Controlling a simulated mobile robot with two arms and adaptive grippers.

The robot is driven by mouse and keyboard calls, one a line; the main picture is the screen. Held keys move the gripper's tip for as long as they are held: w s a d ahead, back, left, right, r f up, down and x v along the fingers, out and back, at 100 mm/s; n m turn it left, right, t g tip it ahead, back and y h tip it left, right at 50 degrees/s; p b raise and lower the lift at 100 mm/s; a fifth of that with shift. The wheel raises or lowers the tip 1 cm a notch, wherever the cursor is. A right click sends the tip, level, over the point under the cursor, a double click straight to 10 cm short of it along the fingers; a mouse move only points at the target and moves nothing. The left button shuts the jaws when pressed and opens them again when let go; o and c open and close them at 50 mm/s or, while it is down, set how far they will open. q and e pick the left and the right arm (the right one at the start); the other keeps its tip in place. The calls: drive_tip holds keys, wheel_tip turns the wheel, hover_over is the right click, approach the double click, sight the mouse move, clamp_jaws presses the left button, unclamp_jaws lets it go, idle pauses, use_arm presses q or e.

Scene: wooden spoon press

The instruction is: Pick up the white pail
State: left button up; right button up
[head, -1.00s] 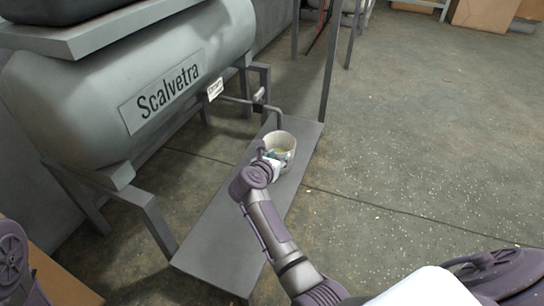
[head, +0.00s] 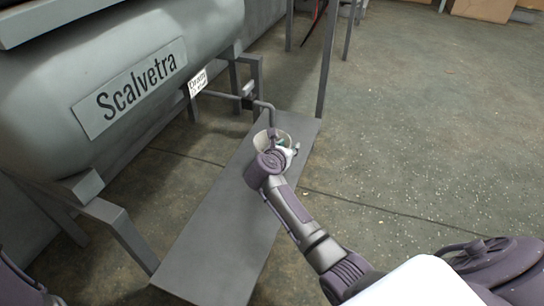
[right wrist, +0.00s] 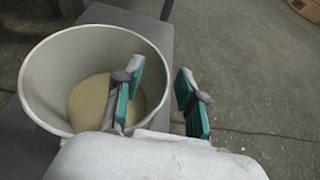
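The white pail (head: 259,141) stands upright on a long grey bench under the drain pipe, partly hidden by my right wrist in the head view. In the right wrist view the pail (right wrist: 50,75) fills the left side, with a beige patch at its bottom. My right gripper (right wrist: 159,68) is open, with teal pads. One finger appears inside the pail and the other outside its right wall, so the rim lies between them. Contact with the wall cannot be told. The right gripper (head: 288,150) is small in the head view. My left gripper is out of view.
The grey bench (head: 215,245) is otherwise bare. A grey tank (head: 140,85) marked "Scalvetra" stands left of it on legs, with a drain pipe (head: 265,106) close behind the pail. A thin post (head: 327,60) rises at the bench's far end. Open concrete floor lies to the right.

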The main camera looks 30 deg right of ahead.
drive_tip(key=shift+c, duration=0.4)
clamp_jaws()
drive_tip(key=shift+r, duration=0.2)
